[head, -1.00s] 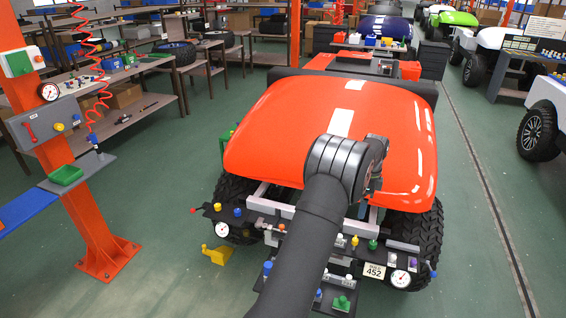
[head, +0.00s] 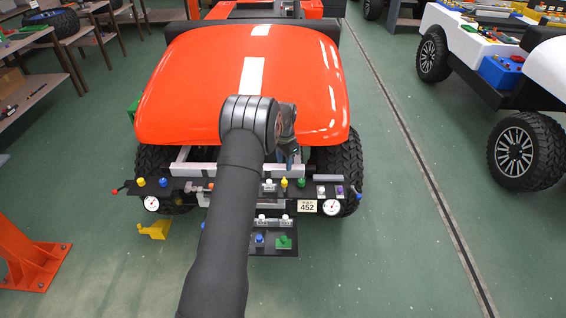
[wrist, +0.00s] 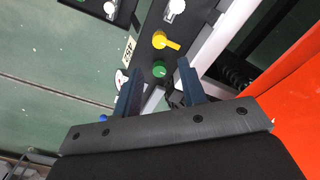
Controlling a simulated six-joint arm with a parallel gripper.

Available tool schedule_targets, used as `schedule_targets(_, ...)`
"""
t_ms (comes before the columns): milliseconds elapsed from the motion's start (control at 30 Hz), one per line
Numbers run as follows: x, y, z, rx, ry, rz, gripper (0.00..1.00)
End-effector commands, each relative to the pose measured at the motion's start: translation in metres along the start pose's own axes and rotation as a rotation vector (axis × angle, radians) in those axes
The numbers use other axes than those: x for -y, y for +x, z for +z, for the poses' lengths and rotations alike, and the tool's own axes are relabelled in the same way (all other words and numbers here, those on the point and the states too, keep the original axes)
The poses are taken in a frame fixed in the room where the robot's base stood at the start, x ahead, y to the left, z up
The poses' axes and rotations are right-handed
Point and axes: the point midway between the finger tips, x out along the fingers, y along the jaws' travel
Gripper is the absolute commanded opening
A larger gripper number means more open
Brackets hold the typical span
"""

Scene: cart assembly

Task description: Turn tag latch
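The number plate reading 452 (head: 307,206) hangs at the front bar (head: 225,187) of the orange cart; it also shows in the wrist view (wrist: 128,48). Near it on the bar are a yellow knob with a lever arm (wrist: 165,41) and a round green knob (wrist: 160,69). No label shows which one is the tag latch. My gripper (wrist: 158,68) is open and empty, its two blue fingers pointing toward the bar. In the wrist view the green knob appears between the fingertips, with the yellow knob just beyond; contact is not visible. In the head view my arm hides part of the bar.
The orange hood (head: 300,85) rises close behind the bar. A dial gauge (head: 331,207) is on the bar's right. A yellow bracket (head: 155,229) is at the left.

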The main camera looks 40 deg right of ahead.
Motion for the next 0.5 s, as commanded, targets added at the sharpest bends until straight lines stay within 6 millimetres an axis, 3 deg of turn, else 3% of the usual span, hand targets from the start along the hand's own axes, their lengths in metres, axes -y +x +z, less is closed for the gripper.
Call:
schedule_targets(267,-0.001,0.019,0.001,0.001,-0.091,0.001,0.38)
schedule_targets(500,-0.001,0.051,0.001,0.002,-0.088,0.001,0.38)
